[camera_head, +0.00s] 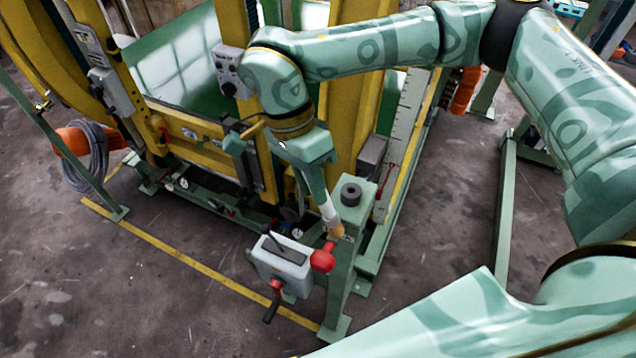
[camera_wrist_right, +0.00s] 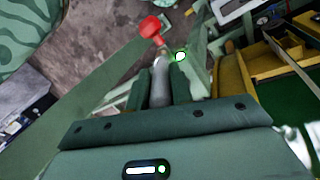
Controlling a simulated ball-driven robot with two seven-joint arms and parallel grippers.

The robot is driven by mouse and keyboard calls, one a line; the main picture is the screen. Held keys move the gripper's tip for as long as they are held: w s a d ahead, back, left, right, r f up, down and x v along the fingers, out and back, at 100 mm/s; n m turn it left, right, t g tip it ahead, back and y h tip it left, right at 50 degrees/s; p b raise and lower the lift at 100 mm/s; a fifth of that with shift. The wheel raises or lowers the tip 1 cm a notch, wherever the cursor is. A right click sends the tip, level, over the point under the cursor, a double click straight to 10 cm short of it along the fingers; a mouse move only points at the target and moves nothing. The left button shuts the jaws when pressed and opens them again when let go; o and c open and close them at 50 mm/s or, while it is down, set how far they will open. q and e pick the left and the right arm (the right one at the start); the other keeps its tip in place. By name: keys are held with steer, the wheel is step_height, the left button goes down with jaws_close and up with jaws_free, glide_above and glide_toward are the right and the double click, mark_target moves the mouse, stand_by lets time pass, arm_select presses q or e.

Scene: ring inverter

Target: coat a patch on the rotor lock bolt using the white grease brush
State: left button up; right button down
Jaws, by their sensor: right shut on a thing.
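My right gripper (camera_head: 322,188) points down beside the green post, shut on the white grease brush (camera_head: 330,214). The brush's pale handle tilts down to a tan tip (camera_head: 337,230) close to the post's side; I cannot tell whether it touches. In the right wrist view the brush (camera_wrist_right: 160,85) lies between the two dark fingers. A dark round bolt-like piece (camera_head: 351,194) stands upright on the post top, above the brush tip; I cannot tell whether it is the rotor lock bolt. A coated patch cannot be made out. My left gripper is out of view.
A grey box (camera_head: 283,258) with red knobs and a black lever is mounted on the green post (camera_head: 343,275). Its red knob (camera_head: 322,258) sits close below the brush; it also shows in the wrist view (camera_wrist_right: 150,27). Yellow frames stand behind. Floor at front left is clear.

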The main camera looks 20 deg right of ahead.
steer(key=shift+w+a+f, duration=0.1)
steer(key=shift+s+d+f, duration=0.2)
steer(key=shift+s+d, duration=0.2)
steer(key=shift+s, duration=0.3)
stand_by(0.4)
steer(key=shift+s+r+p, duration=0.1)
steer(key=shift+p, duration=0.25)
step_height(320, 180, up, 6)
steer(key=p, duration=0.4)
steer(key=shift+d+r, duration=0.1)
steer(key=shift+d, duration=0.15)
